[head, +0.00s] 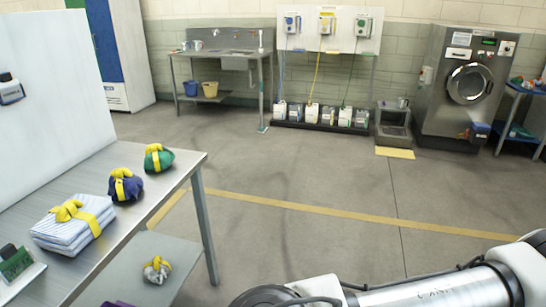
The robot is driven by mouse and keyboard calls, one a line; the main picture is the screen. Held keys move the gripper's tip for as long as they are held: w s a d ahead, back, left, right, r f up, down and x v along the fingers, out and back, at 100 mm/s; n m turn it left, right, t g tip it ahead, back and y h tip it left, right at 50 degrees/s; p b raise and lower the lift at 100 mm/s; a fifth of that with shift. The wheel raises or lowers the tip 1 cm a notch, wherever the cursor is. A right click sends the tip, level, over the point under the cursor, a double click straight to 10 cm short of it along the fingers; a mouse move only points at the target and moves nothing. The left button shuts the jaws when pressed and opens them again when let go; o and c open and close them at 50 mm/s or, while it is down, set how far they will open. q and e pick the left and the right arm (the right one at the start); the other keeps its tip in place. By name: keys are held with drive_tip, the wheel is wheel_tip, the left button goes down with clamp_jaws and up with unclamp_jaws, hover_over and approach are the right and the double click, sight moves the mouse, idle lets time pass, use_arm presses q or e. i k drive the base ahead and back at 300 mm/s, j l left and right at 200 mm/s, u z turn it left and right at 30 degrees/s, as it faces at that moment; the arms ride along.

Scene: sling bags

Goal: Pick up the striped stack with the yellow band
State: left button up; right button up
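The striped stack (66,234) is a flat pile of folded cloth in white and light blue stripes. It lies on the metal table (128,239) at the lower left of the head view. Its yellow band (76,214) runs across the top, with a raised knot or loop. Neither gripper shows in the head view. One of my arm's links lies along the bottom right, well apart from the stack.
A dark blue bundle (127,191) and a green bundle (158,162), both yellow-banded, sit behind the stack. A grey bundle (156,273) is on the lower shelf (130,277). The floor right of the table is clear.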

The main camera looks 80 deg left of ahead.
sight(69, 227)
drive_tip(key=u, duration=4.15)
drive_tip(key=l, duration=0.3)
drive_tip(key=i+l+u, duration=0.1)
drive_tip(key=l, duration=0.2)
